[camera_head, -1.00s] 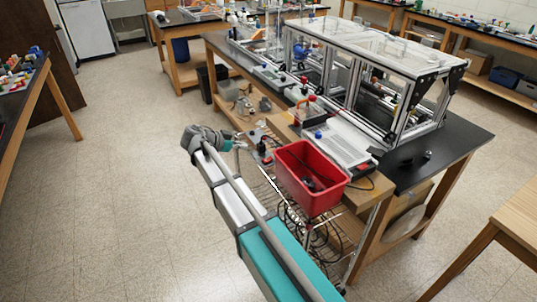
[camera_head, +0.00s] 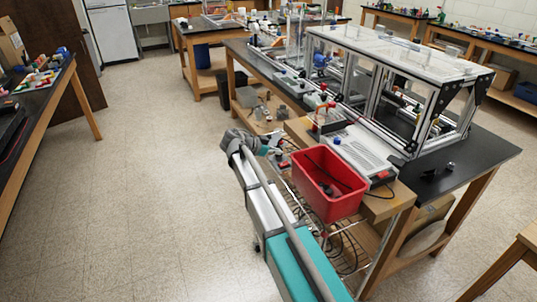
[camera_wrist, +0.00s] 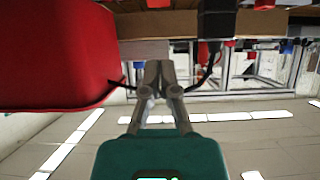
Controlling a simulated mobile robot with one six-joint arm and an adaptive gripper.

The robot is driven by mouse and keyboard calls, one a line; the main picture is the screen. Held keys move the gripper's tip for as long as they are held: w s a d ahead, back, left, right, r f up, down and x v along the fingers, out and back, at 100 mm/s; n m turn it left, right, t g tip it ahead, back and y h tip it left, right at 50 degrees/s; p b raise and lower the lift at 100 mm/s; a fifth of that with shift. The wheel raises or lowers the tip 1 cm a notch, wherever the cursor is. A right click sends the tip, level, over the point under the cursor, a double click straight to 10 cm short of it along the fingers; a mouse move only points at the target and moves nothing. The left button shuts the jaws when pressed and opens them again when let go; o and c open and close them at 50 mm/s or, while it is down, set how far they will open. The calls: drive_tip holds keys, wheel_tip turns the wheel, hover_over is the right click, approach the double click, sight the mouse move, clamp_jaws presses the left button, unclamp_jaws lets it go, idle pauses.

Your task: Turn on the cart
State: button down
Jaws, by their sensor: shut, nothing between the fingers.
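The cart (camera_head: 398,203) has a wooden top and wire shelves and stands against the front of the black bench. On it sit a red bin (camera_head: 328,206) and a pale flat device (camera_head: 358,152) with a small red part (camera_head: 384,174) at its near corner. A small dark box with red on it (camera_head: 283,164) lies left of the bin. My gripper (camera_head: 280,146) is over the cart's left side, close to this box. In the wrist view my gripper (camera_wrist: 157,68) is shut and empty, beside the red bin (camera_wrist: 50,55). Whether the fingertips touch anything is unclear.
An aluminium extrusion frame (camera_head: 375,60) stands on the black bench (camera_head: 490,158) behind the cart. Black cables hang in and below the bin. Another bench (camera_head: 50,90) stands at the left. The floor (camera_head: 150,190) left of my arm is clear.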

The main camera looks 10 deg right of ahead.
sight(284, 164)
drive_tip(key=b+x, duration=0.1)
drive_tip(key=x, duration=0.1)
drive_tip(key=shift+w+d+f, duration=0.1)
drive_tip(key=shift+d+f, duration=0.1)
drive_tip(key=shift+f, duration=0.2)
drive_tip(key=shift+w+d+f+b, duration=0.1)
drive_tip(key=shift+d+f+b, duration=0.1)
drive_tip(key=shift+f+b, duration=0.65)
drive_tip(key=shift+d+f+b, duration=0.2)
drive_tip(key=shift+f+b, duration=0.55)
drive_tip(key=shift+b, duration=0.05)
drive_tip(key=shift+d, duration=0.15)
